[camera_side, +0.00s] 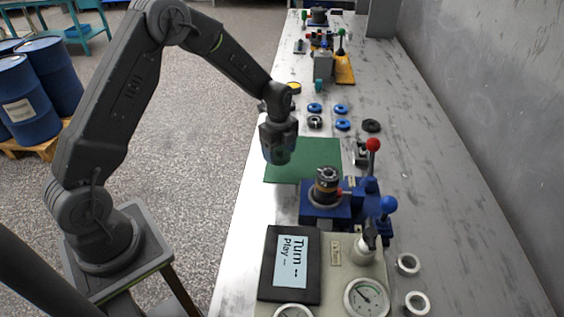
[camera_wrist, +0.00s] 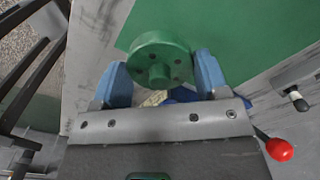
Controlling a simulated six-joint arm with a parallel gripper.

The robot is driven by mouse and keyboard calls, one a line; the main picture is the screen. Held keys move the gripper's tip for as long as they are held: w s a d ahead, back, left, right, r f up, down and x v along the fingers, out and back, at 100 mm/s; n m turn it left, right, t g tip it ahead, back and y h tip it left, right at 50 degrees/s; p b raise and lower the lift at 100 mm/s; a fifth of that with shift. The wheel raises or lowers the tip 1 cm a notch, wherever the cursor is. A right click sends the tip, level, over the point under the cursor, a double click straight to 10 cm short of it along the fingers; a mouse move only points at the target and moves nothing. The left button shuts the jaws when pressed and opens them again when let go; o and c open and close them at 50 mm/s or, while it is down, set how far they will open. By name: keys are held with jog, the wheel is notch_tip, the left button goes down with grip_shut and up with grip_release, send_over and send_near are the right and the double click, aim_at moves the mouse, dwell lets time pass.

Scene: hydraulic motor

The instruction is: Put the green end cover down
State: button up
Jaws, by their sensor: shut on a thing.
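The green end cover (camera_wrist: 158,62) is a round disc with small holes and a central boss. It sits between the two blue fingers of my gripper (camera_wrist: 160,78) in the wrist view. My gripper (camera_side: 279,160) is shut on it. In the side view the gripper hangs over the left part of the green mat (camera_side: 318,154), and the fingers largely hide the cover. The mat also shows behind the cover in the wrist view (camera_wrist: 240,30). I cannot tell the exact gap between the cover and the mat.
A blue fixture (camera_side: 318,212) holding a dark cylindrical part (camera_side: 327,183) stands just in front of the mat. A red-knobbed lever (camera_side: 373,145) rises to the right. Several blue and black rings (camera_side: 342,125) lie behind the mat. A display box (camera_side: 290,264) and gauges are nearer. The mat's right part is clear.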

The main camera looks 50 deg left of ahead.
aim_at(282, 171)
jog(key=shift+w+d+f, duration=0.2)
jog(key=shift+d+f, duration=0.15)
jog(key=shift+f, duration=1.8)
jog(key=shift+f, duration=0.2)
jog(key=o, duration=1.1)
